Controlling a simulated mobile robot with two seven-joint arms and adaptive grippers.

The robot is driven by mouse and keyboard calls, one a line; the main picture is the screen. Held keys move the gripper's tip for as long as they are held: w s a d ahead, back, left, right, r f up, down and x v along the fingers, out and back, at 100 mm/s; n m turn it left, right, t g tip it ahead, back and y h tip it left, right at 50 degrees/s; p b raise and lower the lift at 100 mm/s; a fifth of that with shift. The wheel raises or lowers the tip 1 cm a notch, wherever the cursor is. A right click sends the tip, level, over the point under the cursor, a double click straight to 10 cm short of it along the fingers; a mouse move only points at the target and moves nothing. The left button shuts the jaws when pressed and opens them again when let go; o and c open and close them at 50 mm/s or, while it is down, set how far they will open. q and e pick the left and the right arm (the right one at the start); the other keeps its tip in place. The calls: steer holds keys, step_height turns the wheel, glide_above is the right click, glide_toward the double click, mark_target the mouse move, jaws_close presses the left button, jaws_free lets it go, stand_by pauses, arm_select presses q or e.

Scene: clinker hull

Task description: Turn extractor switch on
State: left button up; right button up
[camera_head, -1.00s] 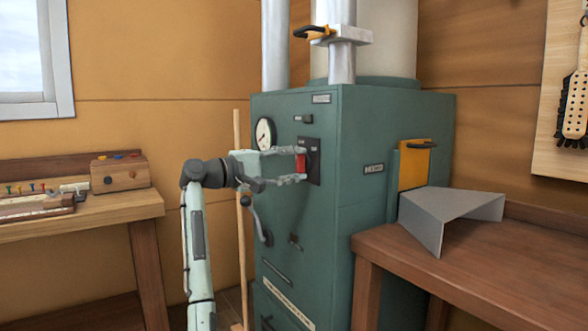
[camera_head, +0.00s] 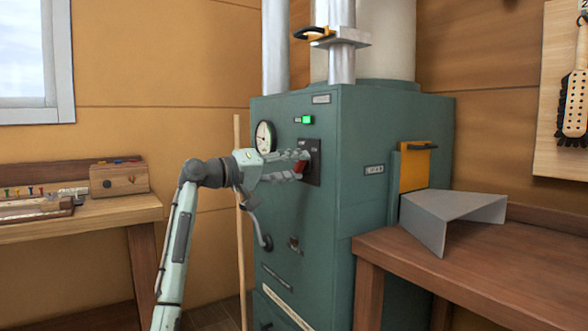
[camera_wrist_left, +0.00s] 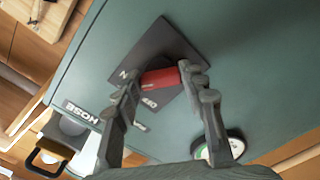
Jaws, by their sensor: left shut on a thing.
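The extractor switch is a red lever (camera_wrist_left: 161,77) on a dark plate (camera_wrist_left: 157,50) on the front of a green cabinet (camera_head: 346,155). In the head view the red part (camera_head: 300,164) shows small between my left fingers, and the plate (camera_head: 314,171) behind it. My left gripper (camera_head: 303,162) reaches in from the left and is shut on the red lever. The left wrist view shows its two fingers (camera_wrist_left: 162,88) on either side of the lever's ends. A green lamp (camera_head: 307,120) is lit above the plate. My right gripper is not in view.
A round gauge (camera_head: 265,137) sits left of the switch. A crank handle (camera_head: 265,240) is below it. A wooden bench (camera_head: 480,265) with a grey metal chute (camera_head: 450,215) stands at right. Another bench (camera_head: 85,218) stands at left. A thin wooden pole (camera_head: 240,220) leans behind my arm.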

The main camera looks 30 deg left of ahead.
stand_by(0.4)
arm_select(q)
steer(key=o, duration=1.2)
steer(key=shift+c, duration=0.2)
steer(key=v, duration=1.2)
steer(key=shift+a+f, duration=0.1)
